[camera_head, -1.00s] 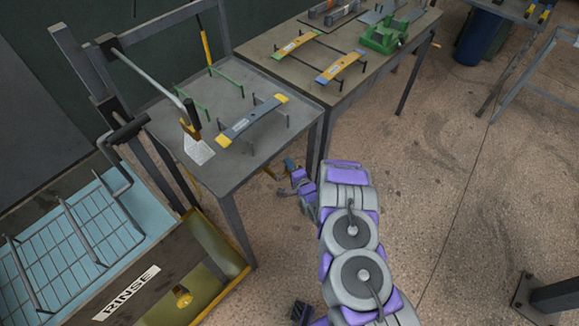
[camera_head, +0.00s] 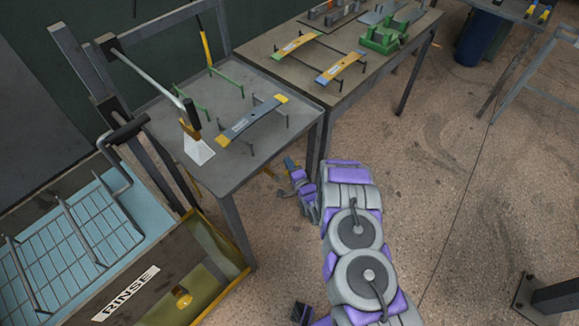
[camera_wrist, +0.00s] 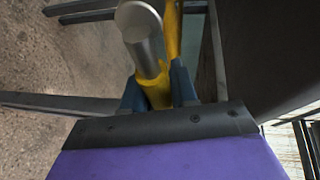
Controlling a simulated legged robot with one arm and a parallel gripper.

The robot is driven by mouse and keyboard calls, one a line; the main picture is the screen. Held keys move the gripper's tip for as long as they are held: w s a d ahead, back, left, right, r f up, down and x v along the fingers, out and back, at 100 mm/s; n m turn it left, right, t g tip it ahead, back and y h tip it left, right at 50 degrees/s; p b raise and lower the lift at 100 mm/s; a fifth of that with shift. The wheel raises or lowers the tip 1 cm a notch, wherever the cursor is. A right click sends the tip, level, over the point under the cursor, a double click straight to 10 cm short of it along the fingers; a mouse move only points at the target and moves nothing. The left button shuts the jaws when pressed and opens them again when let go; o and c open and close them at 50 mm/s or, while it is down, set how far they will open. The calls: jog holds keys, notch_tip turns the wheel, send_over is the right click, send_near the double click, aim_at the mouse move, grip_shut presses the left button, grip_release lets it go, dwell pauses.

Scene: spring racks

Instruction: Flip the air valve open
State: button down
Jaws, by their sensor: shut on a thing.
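In the wrist view, the air valve's yellow part (camera_wrist: 157,92) and a grey metal cylinder (camera_wrist: 146,42) sit at the jaws. My gripper (camera_wrist: 158,86) is shut on the yellow part, with one blue finger on each side. In the head view, my gripper (camera_head: 289,165) is low beside the front table's right legs, below the tabletop. The valve is mostly hidden there.
A grey leaf spring with yellow ends (camera_head: 252,120) rests on supports on the front table. A second table (camera_head: 343,92) behind holds more springs and a green fixture (camera_head: 384,37). The rinse tank (camera_head: 130,291) with a wire rack stands at left.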

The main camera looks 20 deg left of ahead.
jog(key=c, duration=1)
grip_release()
jog(key=shift+o, duration=0.2)
jog(key=p+v, duration=0.4)
jog(key=v, duration=1.3)
